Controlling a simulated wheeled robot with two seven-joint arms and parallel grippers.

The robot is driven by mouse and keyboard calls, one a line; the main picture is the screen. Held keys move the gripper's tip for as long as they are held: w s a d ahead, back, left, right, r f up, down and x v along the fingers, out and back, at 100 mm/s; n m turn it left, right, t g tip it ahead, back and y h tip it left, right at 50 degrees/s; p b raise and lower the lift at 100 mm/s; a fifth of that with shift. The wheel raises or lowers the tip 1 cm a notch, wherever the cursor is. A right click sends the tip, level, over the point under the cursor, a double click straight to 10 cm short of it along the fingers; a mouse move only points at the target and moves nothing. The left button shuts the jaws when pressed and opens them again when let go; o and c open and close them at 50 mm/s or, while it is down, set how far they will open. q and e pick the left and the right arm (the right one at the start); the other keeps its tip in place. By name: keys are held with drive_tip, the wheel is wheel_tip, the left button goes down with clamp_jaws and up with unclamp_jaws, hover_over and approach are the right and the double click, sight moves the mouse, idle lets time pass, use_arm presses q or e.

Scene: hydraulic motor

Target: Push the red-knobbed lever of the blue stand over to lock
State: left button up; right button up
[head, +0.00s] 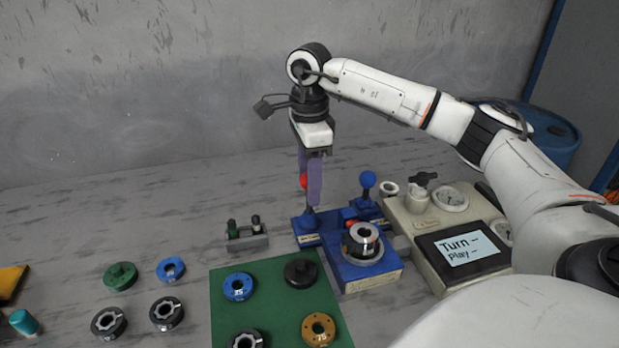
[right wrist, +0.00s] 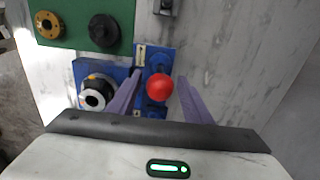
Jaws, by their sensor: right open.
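The blue stand (head: 350,276) stands right of the green mat and carries a silver and black motor part (head: 362,240). It also shows in the right wrist view (right wrist: 88,68). Its lever with the red knob (head: 303,181) rises at the stand's back left and looks about upright. My right gripper (head: 312,200) points down over this lever, its purple fingers partly hiding the lever and knob. In the right wrist view the red knob (right wrist: 159,87) lies between the two open fingers, with a gap on both sides. Contact cannot be told. My left gripper is not in view.
A blue-knobbed lever (head: 367,180) stands behind the motor part. A beige device with a note (head: 472,248) is to the right. The green mat (head: 268,270) with several discs lies at front left; a small grey holder (head: 247,242) stands behind it. The back left table is clear.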

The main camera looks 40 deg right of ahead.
drive_tip(key=c, duration=0.7)
drive_tip(key=shift+a, duration=0.1)
